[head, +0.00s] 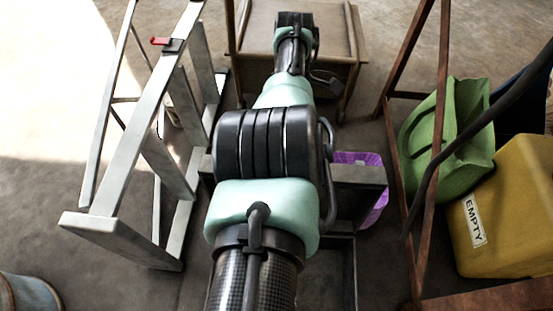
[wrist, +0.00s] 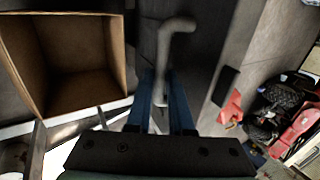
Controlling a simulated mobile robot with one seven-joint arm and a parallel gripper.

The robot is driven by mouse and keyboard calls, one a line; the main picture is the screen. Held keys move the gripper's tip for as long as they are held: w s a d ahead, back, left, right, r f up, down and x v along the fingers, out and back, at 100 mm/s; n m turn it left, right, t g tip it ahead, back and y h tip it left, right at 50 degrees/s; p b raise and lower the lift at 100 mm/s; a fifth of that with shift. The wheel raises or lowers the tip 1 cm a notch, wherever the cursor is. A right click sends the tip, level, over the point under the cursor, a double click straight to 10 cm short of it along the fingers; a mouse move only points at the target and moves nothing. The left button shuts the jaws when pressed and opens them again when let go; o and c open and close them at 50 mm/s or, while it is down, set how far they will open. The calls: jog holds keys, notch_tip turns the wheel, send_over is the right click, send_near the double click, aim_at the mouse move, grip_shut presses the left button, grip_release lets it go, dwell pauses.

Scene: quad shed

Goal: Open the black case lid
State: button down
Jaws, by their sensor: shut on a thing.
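In the wrist view, my gripper (wrist: 162,98) has its blue fingers shut on a grey bent handle (wrist: 178,26). The handle rises between the fingers and hooks to the right at its top. Behind it is a dark grey panel (wrist: 203,62), which may be part of the black case; I cannot tell for sure. No lid edge or opening of the case can be made out. In the head view my own arm runs up the middle and hides the gripper and whatever it holds.
An open brown box (wrist: 70,62) is at left in the wrist view. In the head view a metal frame (head: 128,150) stands left, and a rusty frame (head: 440,110), green container (head: 450,135) and yellow container (head: 510,210) stand right. A purple basket (head: 372,205) is beside my arm.

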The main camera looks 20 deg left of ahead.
jog(key=shift+s+d+f+b, duration=0.15)
jog(key=shift+f+b, duration=0.1)
jog(key=shift+b, duration=0.35)
jog(key=c, duration=0.8)
grip_release()
jog(key=shift+r, duration=0.1)
jog(key=shift+r, duration=0.1)
notch_tip(320, 180, up, 10)
jog(key=p, duration=1)
